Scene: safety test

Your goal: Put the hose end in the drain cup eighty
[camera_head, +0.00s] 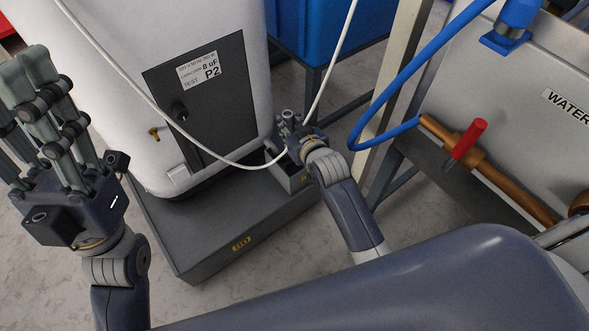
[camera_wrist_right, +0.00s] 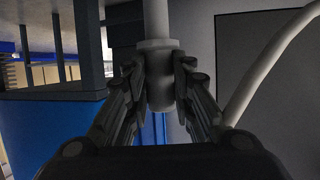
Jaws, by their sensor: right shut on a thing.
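My right gripper (camera_head: 288,128) is shut on the hose end at the right front corner of the white tank. My left gripper (camera_head: 45,105) is open and empty at the left.
The white tank (camera_head: 120,80) with a dark panel (camera_head: 205,100) stands on a dark plinth (camera_head: 190,240). A blue container (camera_head: 300,35) is behind. At right are a blue hose (camera_head: 390,95), a copper pipe (camera_head: 500,180) with a red handle (camera_head: 468,140), and a metal frame.

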